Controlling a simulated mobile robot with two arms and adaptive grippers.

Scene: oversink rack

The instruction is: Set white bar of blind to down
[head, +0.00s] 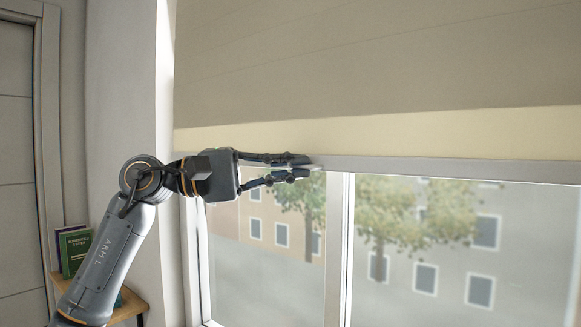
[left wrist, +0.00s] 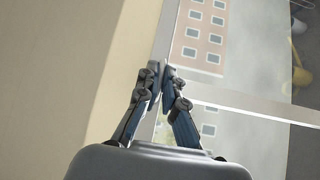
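The blind (head: 380,60) hangs over the upper part of the window, with a pale yellow band along its lower part. Its white bar (head: 450,168) runs across the bottom edge of the blind, above the glass. My left gripper (head: 300,167) is at the left part of the bar, one finger above it and one below. In the left wrist view its fingertips (left wrist: 161,84) close on the white bar (left wrist: 166,36) from both sides. The fingers hide part of the bar. My right gripper is not in view.
The window frame has an upright post (head: 339,240) below the bar. Glass on both sides shows a building and trees outside. A wooden shelf (head: 130,305) with books (head: 75,250) stands at the lower left, beside a wall (head: 120,110).

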